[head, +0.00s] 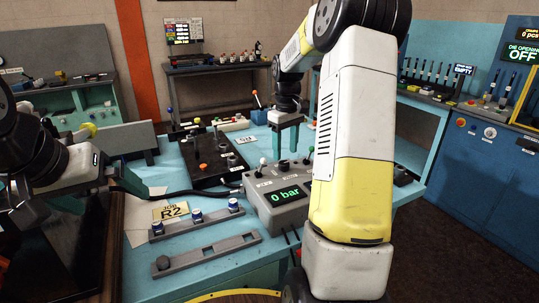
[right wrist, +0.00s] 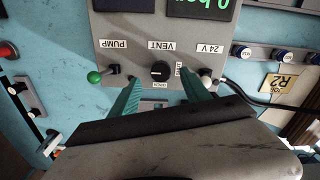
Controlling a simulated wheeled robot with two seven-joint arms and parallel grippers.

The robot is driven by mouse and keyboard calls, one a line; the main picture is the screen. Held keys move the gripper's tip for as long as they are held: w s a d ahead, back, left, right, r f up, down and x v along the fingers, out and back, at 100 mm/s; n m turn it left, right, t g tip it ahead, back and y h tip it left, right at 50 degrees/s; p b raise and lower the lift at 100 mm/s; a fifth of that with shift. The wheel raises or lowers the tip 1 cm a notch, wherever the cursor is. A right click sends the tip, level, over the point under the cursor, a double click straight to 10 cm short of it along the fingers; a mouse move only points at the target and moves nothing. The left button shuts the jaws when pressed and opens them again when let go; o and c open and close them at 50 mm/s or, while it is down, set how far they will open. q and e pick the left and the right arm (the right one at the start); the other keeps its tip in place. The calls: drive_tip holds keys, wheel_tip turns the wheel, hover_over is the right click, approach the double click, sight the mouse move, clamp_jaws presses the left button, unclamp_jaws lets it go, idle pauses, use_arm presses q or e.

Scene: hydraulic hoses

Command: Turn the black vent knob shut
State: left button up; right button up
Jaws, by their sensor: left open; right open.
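The black vent knob (right wrist: 159,71) is on the grey control box (right wrist: 135,25) in the right wrist view, under an upside-down VENT label. An OPEN label sits just below it; another small label to its right is partly covered by a finger. Its pointer direction is too small to tell. My right gripper (right wrist: 158,80) is open, with one teal finger on each side of the knob, apart from it in the picture. In the head view my right gripper (head: 282,168) points down over the box (head: 289,216). My left gripper (head: 105,188) is open and empty at the left.
A green-tipped lever (right wrist: 97,77) and a white-tipped lever (right wrist: 207,82) flank the knob. The display (head: 286,195) reads 0 bar. A rail with blue-capped fittings (head: 196,216), an R2 card (head: 171,212) and a black hose (head: 190,193) lie left of the box.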

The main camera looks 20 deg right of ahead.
sight(285, 163)
drive_tip(key=shift+r, duration=1.8)
drive_tip(key=s+a+r+m+t, duration=0.1)
drive_tip(key=s+a+r+t, duration=0.1)
drive_tip(key=s+a+r, duration=0.4)
drive_tip(key=s+a+m+t+y, duration=0.1)
drive_tip(key=s+a, duration=0.3)
drive_tip(key=s, duration=0.6)
drive_tip(key=s+a+m+t+y, duration=0.1)
drive_tip(key=s+a+m+t, duration=0.1)
drive_tip(key=s, duration=0.7)
drive_tip(key=shift+s+a+r+t, duration=0.25)
drive_tip(key=shift+s+a+t, duration=0.25)
drive_tip(key=shift+a, duration=0.65)
drive_tip(key=shift+d, duration=0.15)
